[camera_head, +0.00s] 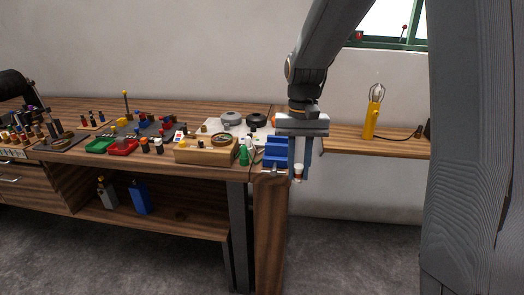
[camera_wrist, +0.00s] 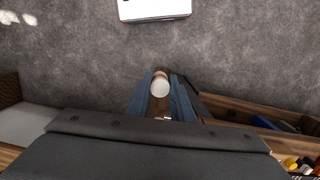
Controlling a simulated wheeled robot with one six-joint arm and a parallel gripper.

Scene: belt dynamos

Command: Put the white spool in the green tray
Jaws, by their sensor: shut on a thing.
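My gripper (camera_head: 299,172) hangs pointing down just off the right end of the workbench, beside the blue vise. It is shut on the white spool (camera_head: 299,168), which shows a reddish-brown part below its white top. In the wrist view the round white end of the spool (camera_wrist: 160,87) sits between the two blue-grey fingers (camera_wrist: 160,95), with the floor beneath. The green tray (camera_head: 98,146) is a small shallow tray on the bench to the left, far from my gripper. A red tray lies against its right side.
A red tray (camera_head: 122,147), dark bottles, a wooden box (camera_head: 205,152), a green bottle (camera_head: 244,155) and a blue vise (camera_head: 276,152) stand along the front of the workbench (camera_head: 215,171). A yellow lamp (camera_head: 373,112) stands on the right shelf. Floor shows between bench and shelf.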

